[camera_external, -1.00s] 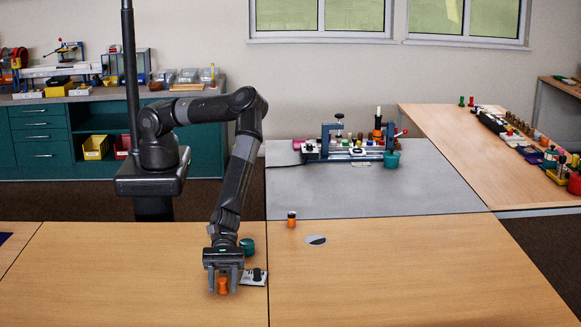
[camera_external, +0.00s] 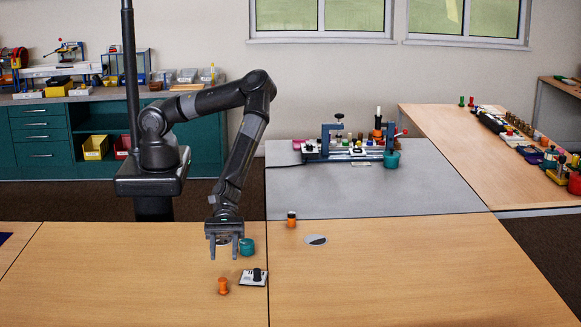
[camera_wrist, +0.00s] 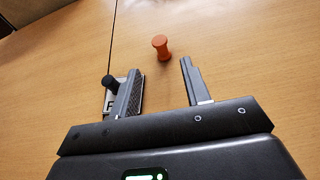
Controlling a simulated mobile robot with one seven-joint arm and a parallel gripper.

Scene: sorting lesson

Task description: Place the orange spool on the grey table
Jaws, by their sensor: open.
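The orange spool (camera_external: 223,286) stands upright on the front wooden table, left of the seam between the tabletops. It also shows in the wrist view (camera_wrist: 160,46), ahead of and between the fingertips. My gripper (camera_external: 224,252) is open and empty above the table, behind and higher than the spool. Both fingers show apart in the wrist view (camera_wrist: 160,82), with nothing between them. The grey table (camera_external: 360,195) lies behind the right wooden table, its front part bare.
A white plate with a black knob (camera_external: 254,277) lies right of the spool. A teal round piece (camera_external: 247,246) is beside my gripper. An orange piece with a black top (camera_external: 291,219) and a grey disc (camera_external: 315,240) are on the right wooden table. A blue-framed fixture (camera_external: 350,148) occupies the grey table's back.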

